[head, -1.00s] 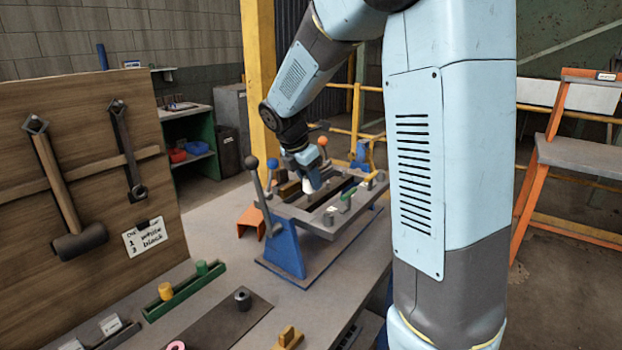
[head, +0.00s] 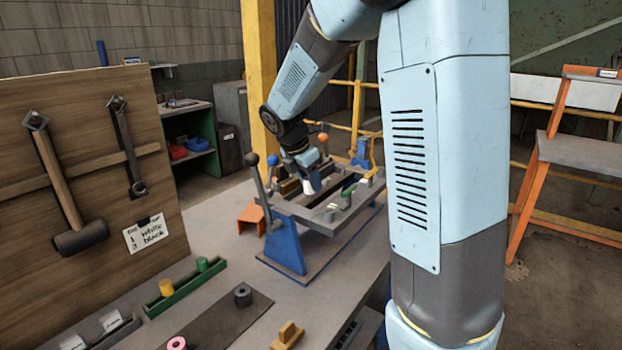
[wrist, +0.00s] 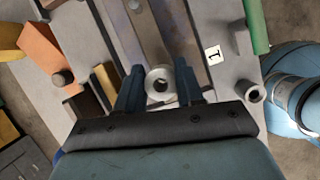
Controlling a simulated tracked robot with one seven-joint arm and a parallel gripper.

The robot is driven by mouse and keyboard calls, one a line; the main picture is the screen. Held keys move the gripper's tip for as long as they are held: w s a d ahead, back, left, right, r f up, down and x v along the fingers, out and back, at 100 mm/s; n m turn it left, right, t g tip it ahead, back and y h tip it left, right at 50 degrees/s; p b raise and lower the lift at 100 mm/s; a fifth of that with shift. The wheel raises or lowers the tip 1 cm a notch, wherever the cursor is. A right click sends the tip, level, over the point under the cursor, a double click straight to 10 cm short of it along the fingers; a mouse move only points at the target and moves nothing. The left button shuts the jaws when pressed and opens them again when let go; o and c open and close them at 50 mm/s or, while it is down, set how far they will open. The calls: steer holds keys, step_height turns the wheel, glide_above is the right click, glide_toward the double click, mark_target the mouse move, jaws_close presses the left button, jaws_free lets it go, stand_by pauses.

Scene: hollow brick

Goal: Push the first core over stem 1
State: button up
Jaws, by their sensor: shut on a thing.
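My gripper (wrist: 160,88) is shut on the white core (wrist: 160,73), a short ring with a dark hole facing the wrist camera. In the head view, my gripper (head: 308,180) is down inside the frame of the blue-legged brick machine (head: 286,246), with the white core at its tip. A label reading 1 (wrist: 213,54) lies on the machine just right of the core in the wrist view. Stem 1 cannot be made out; the core and fingers cover the spot beneath, so I cannot tell whether the core is around it.
A black core (head: 243,295) and a pink core (head: 177,343) are on a dark mat. Yellow (head: 166,288) and green (head: 202,264) cores stand in a green tray. A card (head: 145,234) lists 1 white, 3 black. Lever handles (head: 262,190) rise left of my gripper.

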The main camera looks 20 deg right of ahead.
steer(key=shift+f, duration=0.9)
stand_by(0.3)
steer(key=o, duration=1.1)
steer(key=shift+o, duration=0.2)
steer(key=v, duration=1.3)
steer(key=shift+a+r, duration=0.2)
steer(key=shift+r, duration=0.1)
steer(key=shift+s, duration=0.1)
steer(key=s+d+m+t+y, duration=0.2)
steer(key=s+m, duration=0.9)
steer(key=s, duration=0.2)
steer(key=s+d+m+t+y, duration=0.1)
steer(key=s+d+m+y, duration=0.1)
steer(key=s+m, duration=0.9)
steer(key=shift+s+d+m+t, duration=0.4)
steer(key=shift+s+d, duration=0.15)
steer(key=shift+s, duration=0.55)
